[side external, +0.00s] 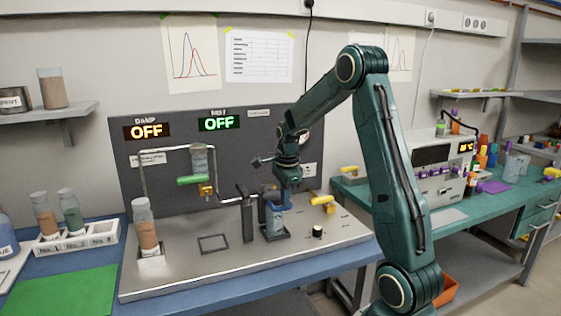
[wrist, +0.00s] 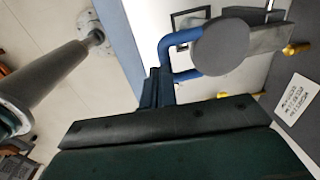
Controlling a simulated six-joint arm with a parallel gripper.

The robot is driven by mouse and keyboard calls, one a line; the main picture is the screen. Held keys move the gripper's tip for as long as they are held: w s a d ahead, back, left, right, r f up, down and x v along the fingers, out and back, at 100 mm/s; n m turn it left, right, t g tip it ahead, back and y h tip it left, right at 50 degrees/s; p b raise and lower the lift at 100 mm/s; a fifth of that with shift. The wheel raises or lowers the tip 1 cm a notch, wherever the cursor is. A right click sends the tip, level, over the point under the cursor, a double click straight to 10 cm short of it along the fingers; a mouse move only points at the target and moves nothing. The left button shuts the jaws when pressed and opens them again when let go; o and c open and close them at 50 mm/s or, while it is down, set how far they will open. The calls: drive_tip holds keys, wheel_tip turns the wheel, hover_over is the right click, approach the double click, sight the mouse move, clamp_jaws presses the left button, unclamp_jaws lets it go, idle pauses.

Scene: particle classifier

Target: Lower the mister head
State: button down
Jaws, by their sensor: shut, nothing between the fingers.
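A dark upright post (side external: 248,218) with a short crossbar stands on the steel base plate. Beside it, a blue vessel (side external: 273,216) sits on a dark square foot. In the wrist view a round grey disc (wrist: 220,47), which looks like the mister head, covers much of a blue curved handle (wrist: 167,55). A grey bar (wrist: 272,38) shows on the disc's right. My gripper (side external: 289,183) is shut and empty, pointing down close beside the vessel. Its fingers (wrist: 156,88) show near the handle's lower end; I cannot tell whether they touch it.
A tan-filled jar (side external: 144,228) stands at the plate's left front. A yellow handle (side external: 322,200) and black knob (side external: 317,231) lie right of the vessel. The dark panel (side external: 240,150) has two signs reading OFF.

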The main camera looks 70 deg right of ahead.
wheel_tip(320, 180, up, 13)
drive_tip(key=s+a, duration=0.1)
drive_tip(key=shift+s+a, duration=0.2)
drive_tip(key=s+a+r+n+t, duration=0.1)
drive_tip(key=s+a+r+n, duration=0.15)
drive_tip(key=a+n, duration=0.55)
drive_tip(key=s+a+r+n+t, duration=0.1)
drive_tip(key=s+a+n, duration=0.2)
drive_tip(key=a+n, duration=0.5)
drive_tip(key=s+a+f+n+t, duration=0.2)
drive_tip(key=s+a+f+n, duration=0.1)
drive_tip(key=s+a+n, duration=0.6)
drive_tip(key=shift+s+a+f+n+t+y, duration=0.15)
drive_tip(key=shift+a+f+n+t+y, duration=0.2)
drive_tip(key=shift+a+n, duration=0.7)
drive_tip(key=shift+r, duration=0.1)
